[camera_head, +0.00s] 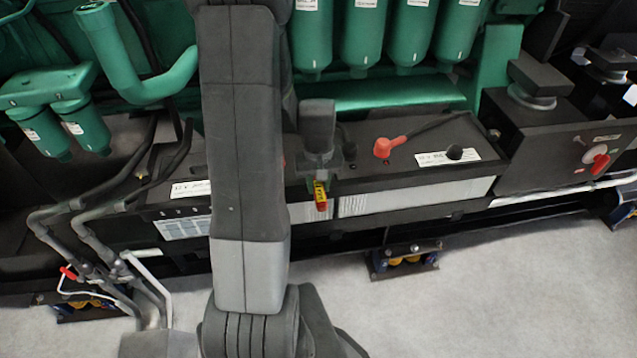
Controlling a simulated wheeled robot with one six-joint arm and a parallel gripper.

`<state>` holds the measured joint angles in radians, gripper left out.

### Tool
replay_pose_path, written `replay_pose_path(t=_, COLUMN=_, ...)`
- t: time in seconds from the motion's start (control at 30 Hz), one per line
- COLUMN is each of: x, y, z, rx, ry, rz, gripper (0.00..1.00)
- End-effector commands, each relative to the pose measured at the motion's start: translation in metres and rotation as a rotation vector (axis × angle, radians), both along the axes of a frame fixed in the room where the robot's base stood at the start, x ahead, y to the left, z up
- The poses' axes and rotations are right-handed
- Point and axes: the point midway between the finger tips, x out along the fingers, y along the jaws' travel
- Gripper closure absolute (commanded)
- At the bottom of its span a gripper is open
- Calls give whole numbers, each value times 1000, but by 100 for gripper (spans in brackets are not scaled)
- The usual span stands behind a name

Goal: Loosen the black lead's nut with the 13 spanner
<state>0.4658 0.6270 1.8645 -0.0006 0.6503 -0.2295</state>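My gripper (321,172) points down over the front edge of the batteries, near the middle of the view. It appears shut on a slim tool with a yellow and red handle (320,194), which I take as the 13 spanner. Its size mark is unreadable and its jaw is not clear. The right battery (415,191) has a red terminal boot (386,147) with a dark cable, and a black terminal cap (455,153). The left battery (182,228) is partly behind my arm. The black lead's nut cannot be made out; my arm may hide it.
Green filters (362,35) hang above the batteries. A black box with a red rotary switch (598,160) stands at right. Hoses and pipes (95,245) crowd the left. The pale floor (500,290) in front is mostly clear, apart from low mounts (404,259) under the frame.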

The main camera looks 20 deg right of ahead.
Motion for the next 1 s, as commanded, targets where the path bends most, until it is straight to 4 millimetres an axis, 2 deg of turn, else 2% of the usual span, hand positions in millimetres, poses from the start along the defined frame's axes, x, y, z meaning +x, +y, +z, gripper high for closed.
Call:
replay_pose_path(t=0.03, x=-1, y=0, z=-1, rx=1, ry=2, rz=0, gripper=83)
replay_pose_path(t=0.1, x=-1, y=0, z=-1, rx=1, ry=2, rz=0, gripper=97)
replay_pose_path(t=0.13, x=-1, y=0, z=-1, rx=1, ry=2, rz=0, gripper=100)
replay_pose_path(t=0.27, x=-1, y=0, z=-1, rx=1, ry=2, rz=4, gripper=100)
replay_pose_path(t=0.57, x=-4, y=-20, z=0, rx=0, ry=2, rz=143, gripper=100)
replay_pose_path(t=0.87, x=-4, y=-21, z=0, rx=0, ry=1, rz=159, gripper=100)
replay_pose_path(t=1.0, x=-3, y=-28, z=0, rx=-1, ry=0, rz=202, gripper=100)
